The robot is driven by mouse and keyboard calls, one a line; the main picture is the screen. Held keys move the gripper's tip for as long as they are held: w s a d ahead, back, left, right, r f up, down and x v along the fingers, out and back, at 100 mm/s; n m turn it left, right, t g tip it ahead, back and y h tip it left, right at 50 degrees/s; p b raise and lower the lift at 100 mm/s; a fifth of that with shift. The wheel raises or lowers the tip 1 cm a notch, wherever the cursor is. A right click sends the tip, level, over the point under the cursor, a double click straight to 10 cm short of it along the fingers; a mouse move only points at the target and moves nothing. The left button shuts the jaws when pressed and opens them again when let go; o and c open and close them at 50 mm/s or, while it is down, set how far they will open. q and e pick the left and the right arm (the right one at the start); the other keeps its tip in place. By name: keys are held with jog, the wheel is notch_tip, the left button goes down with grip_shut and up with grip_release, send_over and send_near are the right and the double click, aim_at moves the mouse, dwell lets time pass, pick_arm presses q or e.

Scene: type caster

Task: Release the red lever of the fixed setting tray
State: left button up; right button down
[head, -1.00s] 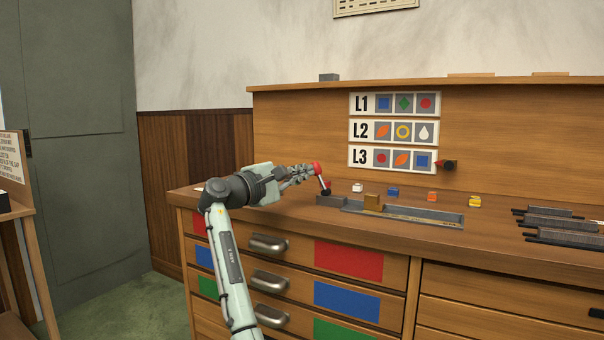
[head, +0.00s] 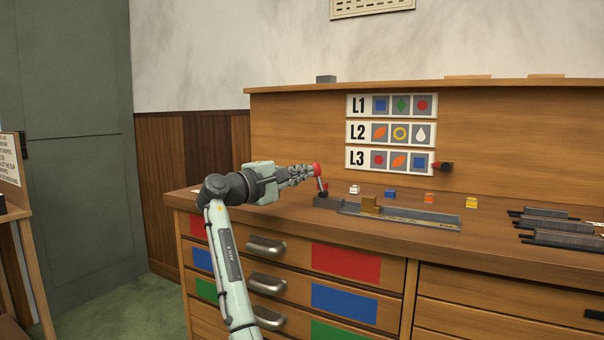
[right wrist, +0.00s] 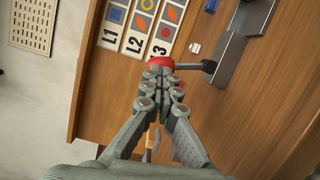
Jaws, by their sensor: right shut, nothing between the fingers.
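My left gripper is out of view.
White (head: 354,189), blue (head: 390,194), orange (head: 429,198) and yellow (head: 471,202) pieces stand behind the tray. More dark trays (head: 560,224) lie at the right. A back panel carries the L1, L2 and L3 cards (head: 391,133). Drawer handles (head: 267,246) jut out below.

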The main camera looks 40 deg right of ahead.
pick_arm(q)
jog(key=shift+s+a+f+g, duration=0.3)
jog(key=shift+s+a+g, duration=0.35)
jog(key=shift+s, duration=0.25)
pick_arm(e)
jog(key=shift+s+d+r+m+y, duration=0.25)
jog(key=shift+s+m, duration=0.25)
jog(key=shift+m, duration=0.5)
dwell(3.4)
dwell(1.3)
